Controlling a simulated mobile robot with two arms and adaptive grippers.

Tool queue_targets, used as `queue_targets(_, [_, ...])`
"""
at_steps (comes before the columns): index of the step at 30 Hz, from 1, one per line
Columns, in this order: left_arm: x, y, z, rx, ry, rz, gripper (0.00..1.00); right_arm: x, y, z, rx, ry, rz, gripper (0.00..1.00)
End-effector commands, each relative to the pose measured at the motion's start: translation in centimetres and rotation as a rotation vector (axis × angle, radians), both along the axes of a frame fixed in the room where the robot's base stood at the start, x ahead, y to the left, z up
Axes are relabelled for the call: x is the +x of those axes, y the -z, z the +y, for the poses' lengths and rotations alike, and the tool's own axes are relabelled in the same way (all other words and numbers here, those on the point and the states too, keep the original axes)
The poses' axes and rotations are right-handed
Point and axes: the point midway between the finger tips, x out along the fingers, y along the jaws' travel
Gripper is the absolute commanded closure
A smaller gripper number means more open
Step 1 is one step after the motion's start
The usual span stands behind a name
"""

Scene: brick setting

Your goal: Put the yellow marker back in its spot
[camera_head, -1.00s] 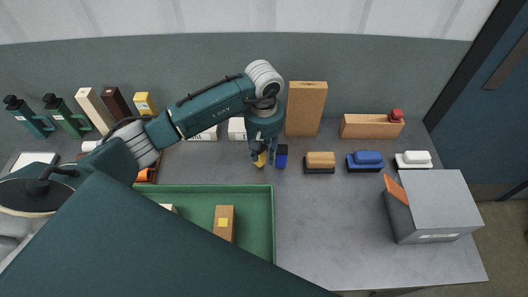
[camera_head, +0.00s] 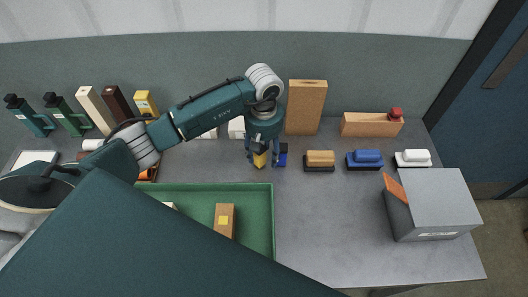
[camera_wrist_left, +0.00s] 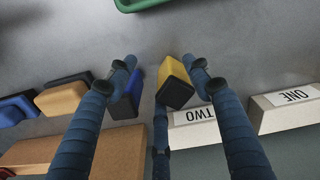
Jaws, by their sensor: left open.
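The yellow marker (camera_head: 260,160) is a small block with a dark end, on the grey table below my left gripper (camera_head: 263,159). In the left wrist view the yellow marker (camera_wrist_left: 176,80) lies between the spread fingers, nearer the right one. My left gripper is open; contact with the marker cannot be told. A blue marker (camera_head: 283,158) stands just right of the yellow one, and in the left wrist view the blue marker (camera_wrist_left: 127,103) is beside the left finger. The fingers partly hide both markers in the head view. My right gripper is not in view.
White blocks labelled TWO (camera_wrist_left: 195,128) and ONE (camera_wrist_left: 288,108) stand close by. Tan (camera_head: 320,160), blue (camera_head: 365,160) and white (camera_head: 412,159) erasers sit to the right. A green tray (camera_head: 262,205) is in front. A grey box (camera_head: 440,205) stands right; the table between is clear.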

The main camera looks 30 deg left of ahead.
Motion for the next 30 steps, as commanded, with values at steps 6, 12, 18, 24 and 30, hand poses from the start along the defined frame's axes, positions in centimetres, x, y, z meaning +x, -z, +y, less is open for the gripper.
queue_targets(6, [0.3,-4.0,0.1,0.000,0.001,-0.011,0.49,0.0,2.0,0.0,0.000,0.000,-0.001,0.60])
queue_targets(12, [0.3,-8.3,0.1,0.001,0.000,-0.010,0.49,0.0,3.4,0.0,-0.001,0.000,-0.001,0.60])
queue_targets(18, [0.2,-11.1,0.1,0.000,0.000,-0.006,0.49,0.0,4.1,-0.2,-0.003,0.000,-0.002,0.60])
queue_targets(24, [0.1,-11.9,0.1,0.001,0.000,-0.002,0.49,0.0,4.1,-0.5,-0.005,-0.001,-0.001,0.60])
queue_targets(30, [0.1,-11.9,0.1,0.001,0.000,-0.002,0.49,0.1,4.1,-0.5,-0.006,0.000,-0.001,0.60])
